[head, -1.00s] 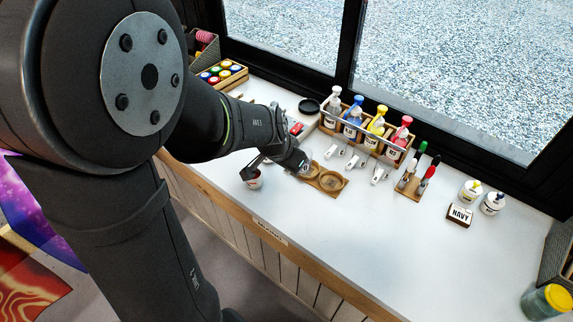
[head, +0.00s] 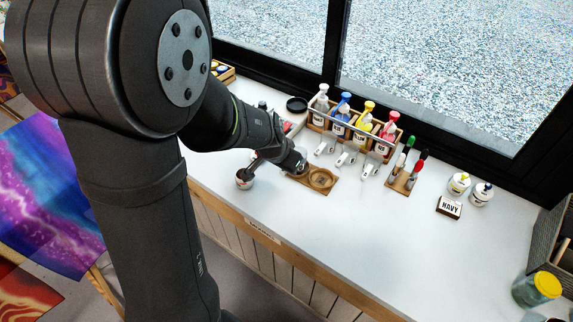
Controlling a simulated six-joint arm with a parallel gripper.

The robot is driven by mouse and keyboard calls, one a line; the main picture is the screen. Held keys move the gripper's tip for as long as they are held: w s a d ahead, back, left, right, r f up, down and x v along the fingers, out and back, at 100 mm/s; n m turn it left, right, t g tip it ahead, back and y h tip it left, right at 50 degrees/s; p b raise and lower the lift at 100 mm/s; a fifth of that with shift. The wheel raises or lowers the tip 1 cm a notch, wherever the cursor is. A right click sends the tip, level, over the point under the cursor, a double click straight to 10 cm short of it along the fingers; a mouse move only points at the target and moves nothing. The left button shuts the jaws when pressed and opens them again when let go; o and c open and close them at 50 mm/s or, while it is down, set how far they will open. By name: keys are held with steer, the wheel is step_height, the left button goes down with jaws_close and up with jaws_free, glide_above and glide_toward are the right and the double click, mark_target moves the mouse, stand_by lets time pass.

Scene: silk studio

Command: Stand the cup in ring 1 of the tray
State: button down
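The view is too small to tell whether the fingers are open or shut on the cup.
Behind the tray are white clips (head: 347,155) and a rack of colored pump bottles (head: 352,122). A pen stand (head: 401,178) is to the right, then a NAVY block (head: 449,207) and small bottles (head: 480,194).

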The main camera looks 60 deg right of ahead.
steer(key=shift+f, duration=0.35)
stand_by(0.5)
steer(key=c, duration=1.3)
jaws_free()
steer(key=shift+c, duration=0.2)
steer(key=v, duration=1.7)
steer(key=shift+r, duration=0.2)
steer(key=shift+a+f, duration=0.1)
steer(key=x, duration=1.7)
steer(key=shift+f, duration=0.15)
